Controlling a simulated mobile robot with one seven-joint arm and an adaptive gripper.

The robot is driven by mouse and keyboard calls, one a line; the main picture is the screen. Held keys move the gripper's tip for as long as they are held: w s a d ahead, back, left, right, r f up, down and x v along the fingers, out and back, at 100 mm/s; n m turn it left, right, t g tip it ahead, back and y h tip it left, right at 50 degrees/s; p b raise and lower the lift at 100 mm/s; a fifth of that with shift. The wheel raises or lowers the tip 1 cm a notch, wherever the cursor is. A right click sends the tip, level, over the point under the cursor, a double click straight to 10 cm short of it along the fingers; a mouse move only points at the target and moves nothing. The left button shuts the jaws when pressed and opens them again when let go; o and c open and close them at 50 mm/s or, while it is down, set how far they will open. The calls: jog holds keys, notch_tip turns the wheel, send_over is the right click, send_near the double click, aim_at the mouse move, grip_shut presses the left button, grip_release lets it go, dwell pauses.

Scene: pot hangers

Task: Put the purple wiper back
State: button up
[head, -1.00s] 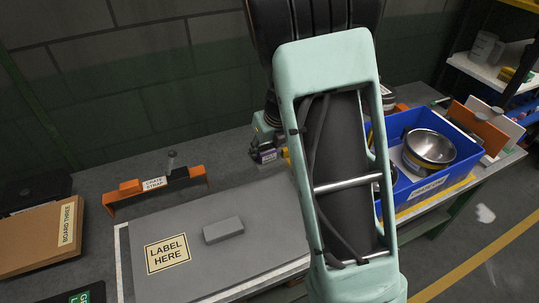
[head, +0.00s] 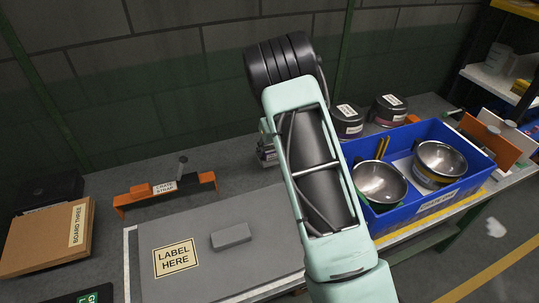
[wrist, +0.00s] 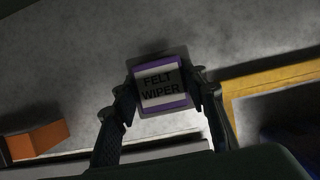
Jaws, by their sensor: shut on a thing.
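The purple felt wiper (wrist: 161,88), with a pale label reading "FELT WIPER", sits between the two dark fingers of my gripper (wrist: 164,80) in the wrist view. The fingers press on its left and right sides. Grey bench top shows behind it; I cannot tell whether the wiper touches the surface. In the head view my gripper (head: 267,152) is mostly hidden behind my arm, beyond the back right of the grey board, and the wiper cannot be made out.
A grey board (head: 200,220) with a grey block (head: 231,236) lies in front. A blue crate (head: 425,207) with metal bowls is at right, with dark lidded pots (head: 387,112) behind. A brown box (head: 45,240) is at left.

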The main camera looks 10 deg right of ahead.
aim_at(270, 154)
jog(key=shift+w+f, duration=0.45)
jog(key=shift+f, duration=1.6)
jog(key=shift+f, duration=0.1)
jog(key=shift+f, duration=0.15)
jog(key=o, duration=1.1)
jog(key=shift+r, duration=0.45)
jog(key=v, duration=1.1)
jog(key=shift+s+d+r, duration=0.1)
jog(key=shift+s+r, duration=0.1)
jog(key=shift+r, duration=0.05)
